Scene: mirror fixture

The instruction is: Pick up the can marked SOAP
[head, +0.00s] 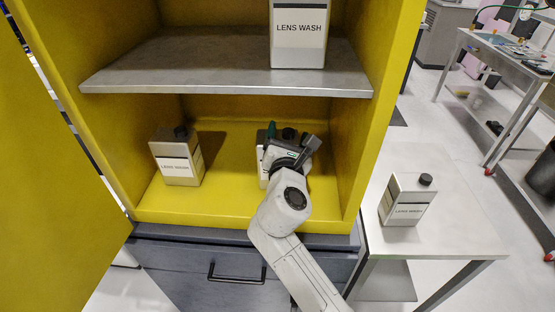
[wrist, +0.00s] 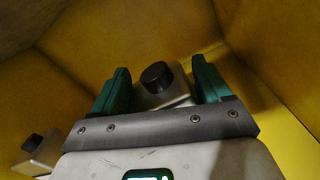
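No can with a readable SOAP mark shows. My gripper (head: 290,140) reaches into the lower compartment of the yellow cabinet. A pale can with a dark cap (head: 261,170) stands there behind my gripper, its label mostly hidden. In the wrist view my gripper (wrist: 162,82) is open, with its green fingers apart. The black-capped can (wrist: 165,97) shows between and beyond them; I cannot tell whether they touch it. Cans marked LENS WASH stand at the lower left (head: 176,158), on the upper shelf (head: 299,50) and on the side table (head: 406,200).
The grey shelf (head: 150,75) lies above my gripper, and the cabinet's yellow right wall (head: 372,130) is to its right. The open yellow door (head: 50,180) is at left. Another capped can (wrist: 40,155) shows at the wrist view's lower left. The side table (head: 450,225) has free room.

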